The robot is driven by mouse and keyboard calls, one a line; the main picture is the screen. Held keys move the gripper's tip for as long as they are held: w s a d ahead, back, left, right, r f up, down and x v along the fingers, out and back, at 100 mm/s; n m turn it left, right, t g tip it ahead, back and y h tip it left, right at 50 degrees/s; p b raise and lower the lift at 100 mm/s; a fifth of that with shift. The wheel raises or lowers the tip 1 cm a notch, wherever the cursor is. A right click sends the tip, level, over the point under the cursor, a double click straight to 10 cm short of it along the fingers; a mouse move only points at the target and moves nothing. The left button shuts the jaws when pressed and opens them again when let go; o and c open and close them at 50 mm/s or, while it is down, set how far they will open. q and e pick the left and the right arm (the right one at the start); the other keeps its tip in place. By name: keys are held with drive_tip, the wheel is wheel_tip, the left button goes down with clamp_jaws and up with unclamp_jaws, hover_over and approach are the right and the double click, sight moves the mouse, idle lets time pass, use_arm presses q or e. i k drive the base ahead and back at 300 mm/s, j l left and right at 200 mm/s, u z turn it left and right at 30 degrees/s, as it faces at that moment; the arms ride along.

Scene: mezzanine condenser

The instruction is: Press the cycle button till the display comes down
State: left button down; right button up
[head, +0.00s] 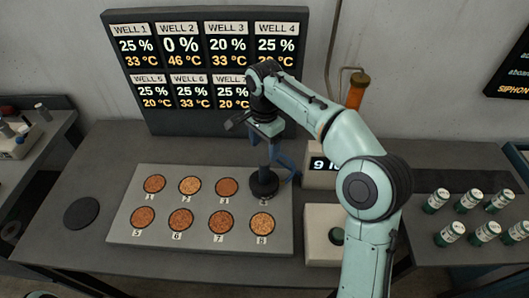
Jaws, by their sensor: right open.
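A small box (318,180) with a lit number display (322,164) stands behind the plate's right end; my right arm covers part of the digits, and "9" and "1" show. In front of it is a pale box (318,245) with a round dark green button (337,236), partly hidden by my arm. No label on the button can be read. My right gripper (266,155) is open over the well 4 spot, pointing down. A black round-based object (264,184) stands there right below it; whether they touch I cannot tell.
A grey plate (160,240) holds several numbered wells of brown grains. Behind it stands a black board (185,65) with well readings; well 2 shows 0 % and 46 °C. A black disc (81,213) lies left. Several green vials (484,234) stand right.

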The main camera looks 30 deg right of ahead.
sight(338, 233)
drive_tip(key=k+j, duration=0.8)
drive_tip(key=k, duration=0.05)
